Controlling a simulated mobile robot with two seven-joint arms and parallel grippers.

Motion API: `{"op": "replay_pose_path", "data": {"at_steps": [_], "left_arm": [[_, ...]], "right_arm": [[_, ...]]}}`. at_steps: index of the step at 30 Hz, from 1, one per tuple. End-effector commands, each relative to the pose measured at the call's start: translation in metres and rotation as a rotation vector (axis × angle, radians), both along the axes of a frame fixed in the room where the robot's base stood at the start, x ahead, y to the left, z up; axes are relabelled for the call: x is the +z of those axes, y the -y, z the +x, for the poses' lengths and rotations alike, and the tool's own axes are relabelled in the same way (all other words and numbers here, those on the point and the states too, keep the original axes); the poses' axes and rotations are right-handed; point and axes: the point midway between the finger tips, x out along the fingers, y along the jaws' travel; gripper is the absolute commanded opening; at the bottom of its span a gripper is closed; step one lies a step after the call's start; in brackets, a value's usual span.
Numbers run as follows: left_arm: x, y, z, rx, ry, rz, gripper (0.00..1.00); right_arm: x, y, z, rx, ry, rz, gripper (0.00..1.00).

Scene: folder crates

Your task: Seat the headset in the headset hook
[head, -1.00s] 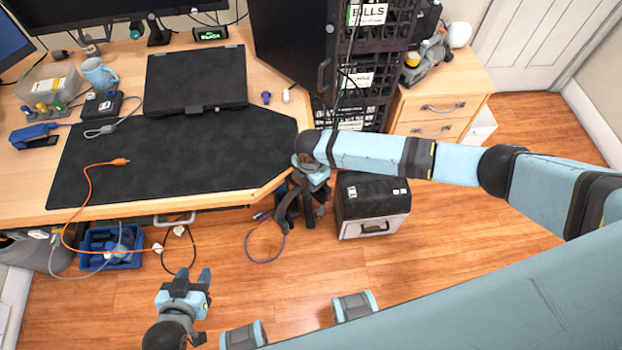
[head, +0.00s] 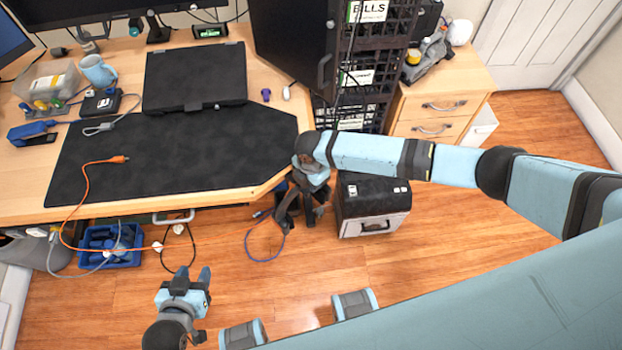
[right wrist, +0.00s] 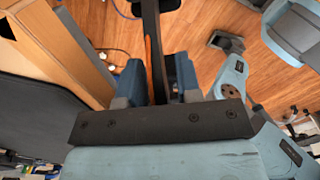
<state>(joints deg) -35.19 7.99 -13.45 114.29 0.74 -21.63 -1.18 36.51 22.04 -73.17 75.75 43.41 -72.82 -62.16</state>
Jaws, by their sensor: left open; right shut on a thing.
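My right gripper (right wrist: 157,80) is shut on a black band of the headset (right wrist: 152,35), which runs between its two blue-grey fingers in the right wrist view. In the head view the dark headset (head: 288,208) hangs below my right wrist, just off the desk's angled front-right corner. My arm partly covers it, and the fingertips are hard to make out there. I cannot pick out the headset hook in either view. My left gripper (head: 191,281) is open and empty above the floor, in front of the desk.
The desk (head: 22,190) carries a black mat (head: 190,150), a closed laptop (head: 195,77) and an orange cable (head: 92,163). A black-topped case (head: 372,205) stands on the floor right of the headset. A blue crate (head: 110,245) sits below the desk. The floor between is mostly open.

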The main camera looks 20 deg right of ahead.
Motion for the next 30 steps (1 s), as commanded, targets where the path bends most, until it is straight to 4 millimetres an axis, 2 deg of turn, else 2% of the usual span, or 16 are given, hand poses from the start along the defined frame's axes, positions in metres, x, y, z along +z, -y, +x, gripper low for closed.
{"op": "replay_pose_path", "data": {"at_steps": [6, 7, 10, 11, 22, 26, 30], "left_arm": [[0.0, 0.0, 0.0, 0.0, 0.0, 0.0, 0.43], [0.0, 0.0, 0.0, 0.0, 0.0, 0.0, 0.43], [0.0, 0.0, 0.0, 0.0, 0.0, 0.0, 0.43], [0.0, 0.0, 0.0, 0.0, 0.0, 0.0, 0.43], [0.0, 0.001, -0.001, 0.005, -0.014, -0.008, 0.43], [0.006, 0.001, 0.001, 0.004, -0.006, -0.009, 0.43], [0.009, 0.001, 0.001, 0.004, -0.001, -0.008, 0.43]], "right_arm": [[0.0, 0.0, 0.0, 0.0, 0.0, 0.001, 0.0], [0.0, 0.0, 0.0, 0.0, 0.0, 0.001, 0.34], [0.0, 0.0, 0.0, 0.0, -0.001, 0.0, 0.57], [0.0, 0.0, 0.0, 0.0, -0.001, 0.0, 0.61], [0.002, 0.0, 0.0, 0.0, 0.0, 0.0, 0.61], [0.023, 0.0, 0.0, 0.001, 0.001, 0.003, 0.61], [0.056, 0.0, 0.0, 0.002, 0.002, 0.002, 0.61]]}}
